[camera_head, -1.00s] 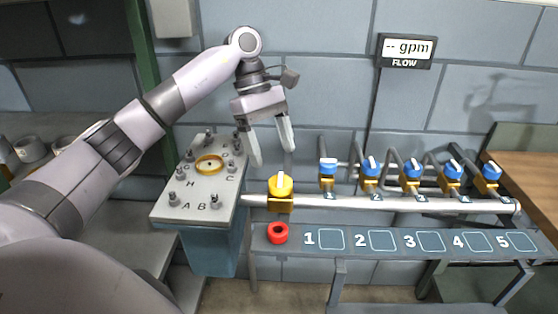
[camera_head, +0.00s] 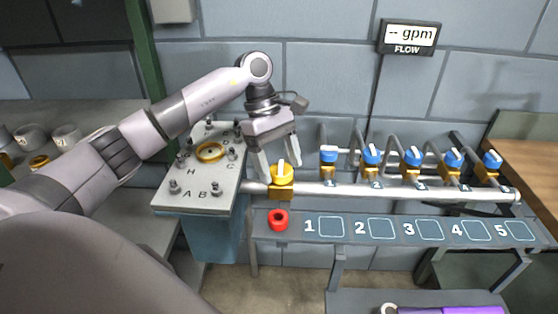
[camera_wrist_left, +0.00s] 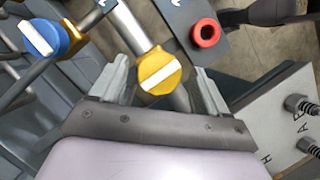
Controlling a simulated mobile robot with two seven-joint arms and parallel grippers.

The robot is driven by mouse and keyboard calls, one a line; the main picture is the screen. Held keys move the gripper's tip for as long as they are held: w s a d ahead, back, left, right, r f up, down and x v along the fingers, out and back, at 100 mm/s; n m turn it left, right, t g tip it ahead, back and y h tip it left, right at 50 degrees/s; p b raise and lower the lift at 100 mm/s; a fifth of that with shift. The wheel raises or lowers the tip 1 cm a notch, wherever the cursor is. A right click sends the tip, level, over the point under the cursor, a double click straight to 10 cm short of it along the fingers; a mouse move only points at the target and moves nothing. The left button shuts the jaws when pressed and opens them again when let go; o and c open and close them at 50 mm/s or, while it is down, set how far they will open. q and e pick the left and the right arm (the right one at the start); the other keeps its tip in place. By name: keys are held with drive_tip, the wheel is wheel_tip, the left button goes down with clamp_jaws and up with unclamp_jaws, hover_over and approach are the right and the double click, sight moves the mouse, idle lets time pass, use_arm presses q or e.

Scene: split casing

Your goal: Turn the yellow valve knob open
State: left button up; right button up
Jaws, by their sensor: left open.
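The yellow valve knob (camera_head: 281,174) sits at the left end of the horizontal pipe, with a white bar across its top. In the left wrist view the knob (camera_wrist_left: 160,72) lies between and ahead of the two fingers, its white bar slanting. My left gripper (camera_head: 279,162) is open, with its fingers around or just above the knob. I cannot tell whether they touch it. In the left wrist view the gripper (camera_wrist_left: 160,75) shows a finger on each side of the knob, with gaps. My right gripper is not in view.
Several blue-topped valves (camera_head: 372,154) stand along the pipe (camera_head: 350,188) to the right. A red ring (camera_head: 278,219) lies on the numbered shelf (camera_head: 385,242). A studded plate (camera_head: 202,196) with a gold ring (camera_head: 210,152) stands left. The flow display (camera_head: 409,37) reads "-- gpm".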

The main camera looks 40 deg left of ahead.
use_arm(q)
drive_tip(key=c, duration=1)
drive_tip(key=shift+n, duration=0.4)
drive_tip(key=n+t+b, duration=0.1)
drive_tip(key=n, duration=0.2)
drive_tip(key=shift+s+b, duration=0.15)
drive_tip(key=shift+b, duration=0.2)
drive_tip(key=n+t, duration=0.1)
drive_tip(key=n, duration=0.1)
drive_tip(key=n+t+b, duration=0.1)
drive_tip(key=n, duration=0.2)
drive_tip(key=shift+s+t+y+b, duration=0.1)
drive_tip(key=shift+t+y+b, duration=0.2)
drive_tip(key=n+t+y+b, duration=0.1)
drive_tip(key=n, duration=0.3)
drive_tip(key=shift+d, duration=0.1)
drive_tip(key=shift+s+n+t+y+b, duration=0.1)
drive_tip(key=shift+n+t+y+b, duration=0.25)
drive_tip(key=shift+n, duration=0.85)
drive_tip(key=shift+d+n+y, duration=0.1)
drive_tip(key=shift+n+y, duration=0.35)
drive_tip(key=shift+n, duration=1.05)
